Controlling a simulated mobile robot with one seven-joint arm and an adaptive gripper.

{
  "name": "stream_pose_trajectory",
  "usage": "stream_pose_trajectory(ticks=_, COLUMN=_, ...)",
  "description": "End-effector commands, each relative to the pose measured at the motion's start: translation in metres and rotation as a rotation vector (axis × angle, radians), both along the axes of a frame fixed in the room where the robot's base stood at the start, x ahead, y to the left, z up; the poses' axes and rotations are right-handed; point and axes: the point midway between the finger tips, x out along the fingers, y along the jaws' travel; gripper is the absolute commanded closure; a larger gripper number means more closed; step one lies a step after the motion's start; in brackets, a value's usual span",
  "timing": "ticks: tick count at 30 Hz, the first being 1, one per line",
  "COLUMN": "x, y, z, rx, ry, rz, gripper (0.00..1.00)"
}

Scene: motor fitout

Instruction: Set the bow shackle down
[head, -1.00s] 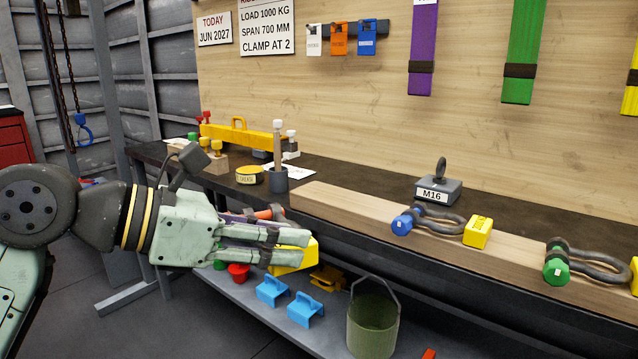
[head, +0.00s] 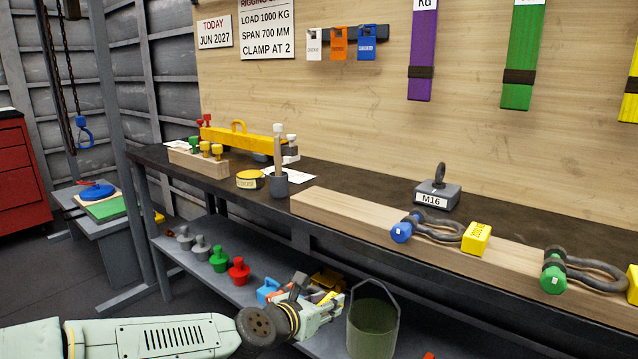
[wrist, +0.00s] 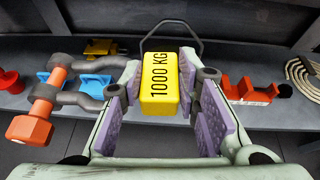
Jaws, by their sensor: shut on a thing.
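My gripper (head: 322,308) is low in front of the bench's lower shelf in the head view. In the wrist view my gripper (wrist: 165,112) is shut on the bow shackle. The shackle has a grey bow (wrist: 88,98), an orange pin (wrist: 38,118) out to the left and a yellow "1000 KG" block (wrist: 163,88) between the fingers. In the head view the shackle is mostly hidden by the gripper. Whether it touches the shelf (head: 222,290) cannot be told.
A green bucket (head: 373,325) stands just right of the gripper. Red (head: 239,270) and green (head: 218,260) stands are on the shelf to the left. Blue (wrist: 95,82) and yellow (wrist: 100,47) clamps lie behind. Blue-pin (head: 401,229) and green-pin (head: 555,272) shackles lie on the timber above.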

Motion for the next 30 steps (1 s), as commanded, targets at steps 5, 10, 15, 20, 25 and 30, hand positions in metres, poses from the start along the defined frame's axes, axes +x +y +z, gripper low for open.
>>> stream_pose_trajectory(ticks=5, x=0.001, y=-0.002, z=-0.056, rx=-0.012, ry=0.004, rz=0.088, gripper=1.00)
stream_pose_trajectory(ticks=10, x=-0.004, y=0.000, z=-0.104, rx=-0.014, ry=0.004, rz=0.156, gripper=1.00)
stream_pose_trajectory(ticks=15, x=-0.014, y=0.002, z=-0.151, rx=-0.014, ry=0.004, rz=0.213, gripper=1.00)
stream_pose_trajectory(ticks=20, x=-0.028, y=0.006, z=-0.193, rx=-0.012, ry=0.001, rz=0.258, gripper=1.00)
stream_pose_trajectory(ticks=25, x=-0.044, y=0.010, z=-0.230, rx=-0.009, ry=0.000, rz=0.289, gripper=1.00)
stream_pose_trajectory(ticks=30, x=-0.055, y=0.013, z=-0.250, rx=-0.004, ry=-0.005, rz=0.300, gripper=1.00)
